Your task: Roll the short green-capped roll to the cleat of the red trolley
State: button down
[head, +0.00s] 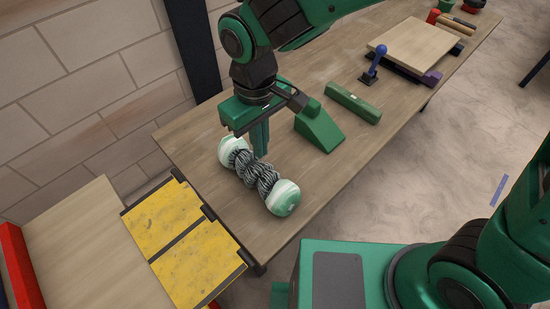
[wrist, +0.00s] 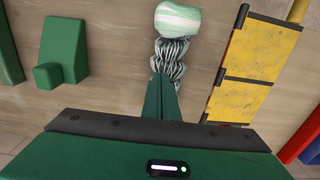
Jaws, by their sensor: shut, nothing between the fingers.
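The green-capped roll (head: 264,181) lies on the table (head: 190,140), a grey wire-mesh body with pale green-and-white caps at its ends. In the wrist view the roll's mesh (wrist: 172,52) and one cap (wrist: 180,19) show; the other cap is hidden behind my gripper. My gripper (head: 260,152) is shut, pointing down at the roll's far side. Its fingertips (wrist: 160,84) look close against the mesh; I cannot tell if they touch. The trolley's pale wooden deck (head: 85,240) is at the lower left, with a red bar (head: 20,268) along its far left edge.
Two worn yellow plates (head: 165,217) span between the table's edge and the deck. A green wedge block (head: 320,127) and a green bar (head: 353,102) stand right of my gripper. A board (head: 413,45) and a blue-knobbed tool (head: 376,62) lie farther back. A dark post rises behind the table.

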jog(key=shift+f, duration=1.1)
jog(key=shift+s+a, duration=0.1)
jog(key=shift+s+a+r, duration=0.15)
jog(key=shift+s+a, duration=0.4)
jog(key=shift+s, duration=0.05)
jog(key=shift+s, duration=0.1)
jog(key=shift+s+a, duration=0.6)
jog(key=shift+s+a, duration=0.1)
